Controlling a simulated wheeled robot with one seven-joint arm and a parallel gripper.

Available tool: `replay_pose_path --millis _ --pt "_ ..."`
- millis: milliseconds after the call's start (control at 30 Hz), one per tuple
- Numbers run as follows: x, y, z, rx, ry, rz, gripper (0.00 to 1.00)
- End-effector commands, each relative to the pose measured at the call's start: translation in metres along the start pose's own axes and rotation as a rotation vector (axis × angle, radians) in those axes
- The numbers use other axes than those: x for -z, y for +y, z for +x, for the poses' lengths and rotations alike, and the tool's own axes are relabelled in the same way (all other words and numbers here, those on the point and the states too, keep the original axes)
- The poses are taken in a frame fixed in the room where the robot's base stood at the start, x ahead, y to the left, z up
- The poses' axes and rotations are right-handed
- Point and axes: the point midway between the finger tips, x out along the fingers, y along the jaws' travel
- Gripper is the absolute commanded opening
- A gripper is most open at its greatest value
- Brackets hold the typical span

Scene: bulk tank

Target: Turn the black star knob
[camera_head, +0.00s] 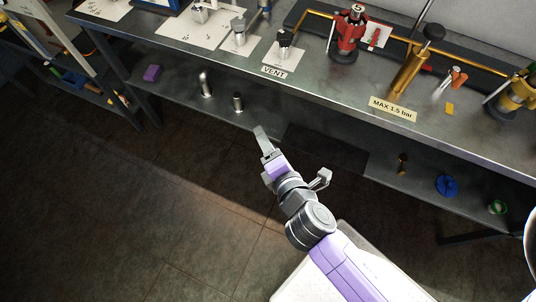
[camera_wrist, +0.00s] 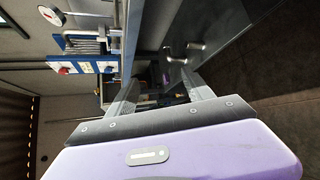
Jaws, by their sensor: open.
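A small dark knob (camera_head: 286,36) tops a silver valve on the white plate behind the VENT label (camera_head: 274,72); it is too small to tell whether it is star-shaped. A larger black rounded knob (camera_head: 434,32) tops the tilted brass cylinder (camera_head: 408,72) behind the MAX 1.5 bar label. My gripper (camera_head: 265,145) is in front of the bench, over the floor, apart from both knobs. In the wrist view my gripper (camera_wrist: 160,96) shows its two fingers spread and nothing between them. I cannot make out either knob there.
The steel bench (camera_head: 220,62) runs across the back, with a lower shelf (camera_head: 180,92) beneath. A red valve (camera_head: 348,32) stands between the two knobs. A brass valve (camera_head: 514,92) stands at right. A blue handwheel (camera_head: 447,185) lies on the lower shelf. The floor at left is clear.

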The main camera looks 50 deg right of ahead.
Motion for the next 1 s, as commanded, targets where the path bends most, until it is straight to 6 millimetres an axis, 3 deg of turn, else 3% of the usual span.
replay_pose_path --millis 300,833,933,1000 --pt "0.009 -0.009 -0.018 0.005 0.054 0.128 0.61" --pt "0.010 -0.010 -0.019 0.005 0.059 0.142 0.61" --pt "0.013 -0.011 -0.029 0.005 0.088 0.232 0.61" --pt "0.017 -0.010 -0.045 0.003 0.134 0.382 0.61"
